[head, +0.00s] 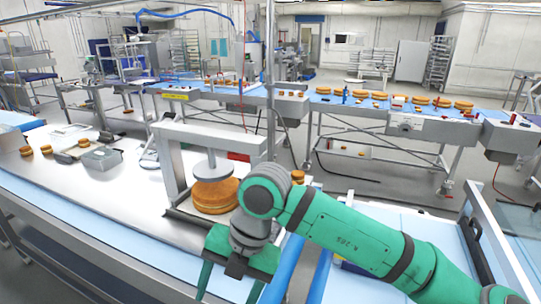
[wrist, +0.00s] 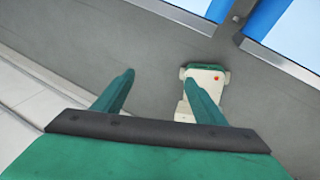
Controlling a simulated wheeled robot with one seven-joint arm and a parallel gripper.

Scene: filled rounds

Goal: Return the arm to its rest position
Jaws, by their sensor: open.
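My gripper (wrist: 154,88) shows in the wrist view with its two green fingers spread apart and nothing between them. Below and behind the right finger lies a white and green device with a small red dot (wrist: 207,78), apparently part of my own base. In the head view my green arm reaches in from the lower right, and my gripper (head: 232,284) hangs downward in front of the steel table's edge.
A steel press frame (head: 168,165) stands just behind my gripper, with a large golden round cake (head: 215,196) under its disc. Small rounds (head: 27,151) and a metal container (head: 102,158) lie on the table at left. A conveyor (head: 340,101) with several rounds runs behind.

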